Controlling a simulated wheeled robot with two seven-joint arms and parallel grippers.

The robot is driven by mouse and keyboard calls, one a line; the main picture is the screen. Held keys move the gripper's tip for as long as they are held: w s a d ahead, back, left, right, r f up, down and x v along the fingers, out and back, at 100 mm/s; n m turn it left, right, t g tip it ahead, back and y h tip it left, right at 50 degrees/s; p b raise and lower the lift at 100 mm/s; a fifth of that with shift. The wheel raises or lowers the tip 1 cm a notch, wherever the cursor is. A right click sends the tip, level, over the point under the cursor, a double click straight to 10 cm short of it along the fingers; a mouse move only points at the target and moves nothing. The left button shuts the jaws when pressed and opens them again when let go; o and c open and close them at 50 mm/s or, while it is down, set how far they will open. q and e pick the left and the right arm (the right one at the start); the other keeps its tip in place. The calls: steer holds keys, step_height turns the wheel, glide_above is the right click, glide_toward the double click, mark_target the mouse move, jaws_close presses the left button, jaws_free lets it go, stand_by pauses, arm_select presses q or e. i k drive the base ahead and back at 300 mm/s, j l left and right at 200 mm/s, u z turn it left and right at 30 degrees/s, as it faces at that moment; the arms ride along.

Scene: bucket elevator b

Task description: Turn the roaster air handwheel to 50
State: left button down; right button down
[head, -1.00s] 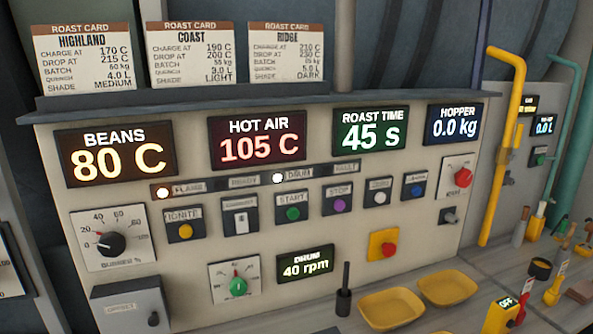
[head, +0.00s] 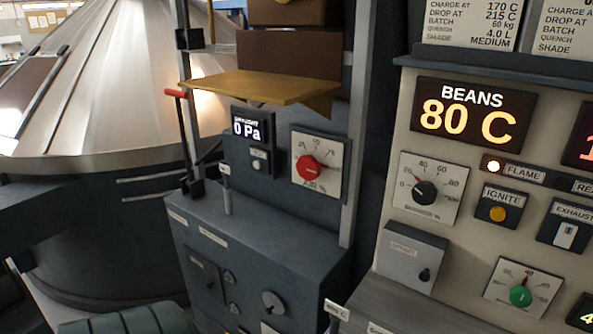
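A square white dial plate (head: 334,148) with a red round knob (head: 308,168) is on the dark panel left of the main console in the head view. The small print under the knob seems to end in a percent sign, and its scale is too small to read surely. The pointer's setting cannot be read with certainty. A display (head: 248,128) left of it reads 0 Pa. Neither of my grippers is in view.
A brown shelf (head: 255,87) juts out above the dial. A dark upright post with a red handle (head: 176,93) stands to the left. The burner dial (head: 425,193), BEANS display (head: 472,115) reading 80 C and IGNITE button (head: 497,214) are on the right.

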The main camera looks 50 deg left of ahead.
mark_target(308, 167)
steer(key=u, duration=0.4)
steer(key=j+u, duration=0.1)
steer(key=u, duration=0.3)
steer(key=i+u, duration=0.1)
steer(key=u, duration=0.25)
steer(key=j+u, duration=0.1)
steer(key=u, duration=0.3)
steer(key=k+j+u, duration=0.15)
steer(key=j, duration=0.15)
steer(key=i, duration=0.05)
